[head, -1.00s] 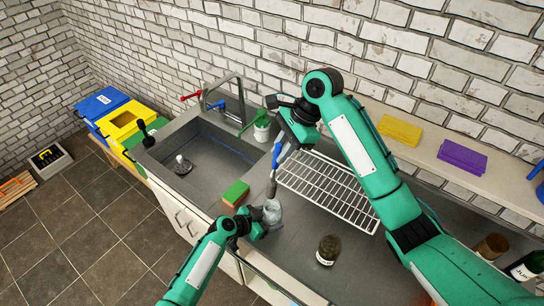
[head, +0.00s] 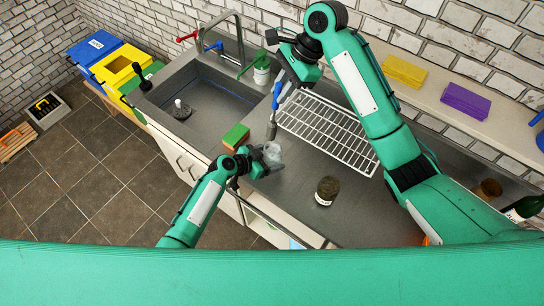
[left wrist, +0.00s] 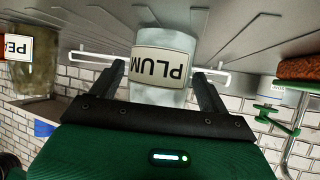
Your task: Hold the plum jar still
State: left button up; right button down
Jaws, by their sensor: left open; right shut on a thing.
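The plum jar (head: 273,153), clear glass with a white PLUM label, stands on the counter at the sink's right. In the left wrist view the jar (left wrist: 165,62) is between my left gripper's fingers (left wrist: 162,88). My left gripper (head: 262,161) is open around it, one finger on each side; I cannot tell whether they touch it. My right gripper (head: 282,84) is shut on a blue-handled brush (head: 276,98). The brush hangs head down, its grey end (head: 271,130) just behind and above the jar, partly over its mouth in the picture.
A dark labelled jar (head: 327,190) stands right of the plum jar. A green and orange sponge (head: 236,137) lies left of it. A wire rack (head: 328,128) lies behind, and the sink (head: 200,95) is at the left. A green part of mine covers the picture's bottom.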

pick_arm(q)
jog(key=o, duration=0.5)
jog(key=shift+c, duration=0.2)
jog(key=shift+v, duration=4.05)
